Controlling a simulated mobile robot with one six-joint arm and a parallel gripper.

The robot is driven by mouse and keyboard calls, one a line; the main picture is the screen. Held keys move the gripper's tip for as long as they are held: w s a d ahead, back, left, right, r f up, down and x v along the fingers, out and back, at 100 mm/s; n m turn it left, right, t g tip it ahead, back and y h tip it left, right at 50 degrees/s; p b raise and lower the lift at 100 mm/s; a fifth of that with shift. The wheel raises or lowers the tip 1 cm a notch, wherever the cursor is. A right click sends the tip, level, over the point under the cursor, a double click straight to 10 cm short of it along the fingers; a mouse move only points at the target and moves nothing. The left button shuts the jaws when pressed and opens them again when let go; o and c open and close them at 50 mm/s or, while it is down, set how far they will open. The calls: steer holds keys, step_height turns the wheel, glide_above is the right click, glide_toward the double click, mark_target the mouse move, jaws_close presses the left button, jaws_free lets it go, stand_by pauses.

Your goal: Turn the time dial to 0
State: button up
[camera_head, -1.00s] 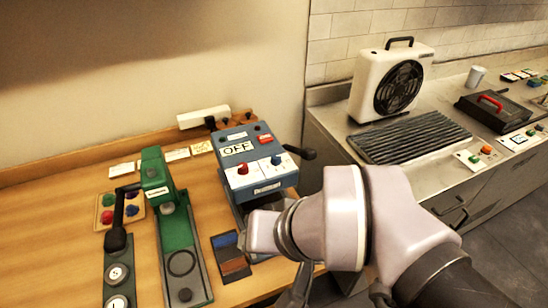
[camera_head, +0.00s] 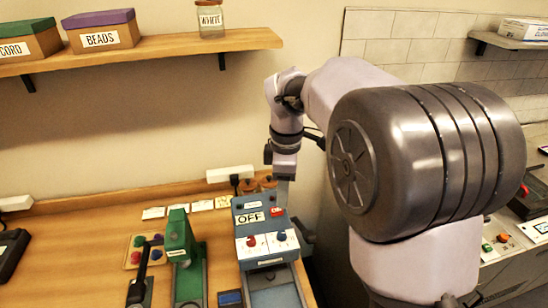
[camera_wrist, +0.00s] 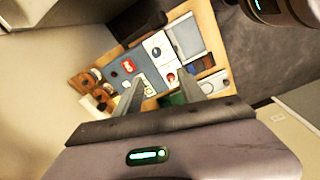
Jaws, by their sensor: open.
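My gripper (camera_head: 283,186) points down above the machine's back right part, clear of the knobs. In the wrist view my gripper (camera_wrist: 161,62) is open and empty, with the blue knob (camera_wrist: 156,51) and the red knob (camera_wrist: 171,77) visible between and beyond its fingers.
A green press (camera_head: 180,250) and a tray of coloured knobs (camera_head: 136,255) stand left of the machine. A shelf (camera_head: 150,48) with boxes and a jar hangs above. A black lever sticks out on the machine's right side.

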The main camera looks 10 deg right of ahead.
mark_target(282, 233)
steer(key=shift+n, duration=0.8)
steer(key=f+b, duration=0.1)
steer(key=f, duration=0.5)
steer(key=w+f+b, duration=0.1)
steer(key=f+b, duration=0.1)
steer(key=f, duration=0.4)
steer(key=f+b, duration=0.1)
steer(key=f, duration=0.5)
steer(key=shift+w+d+f+b, duration=0.15)
steer(key=shift+w+d+b, duration=0.05)
steer(key=shift+w+b, duration=0.1)
jaws_close()
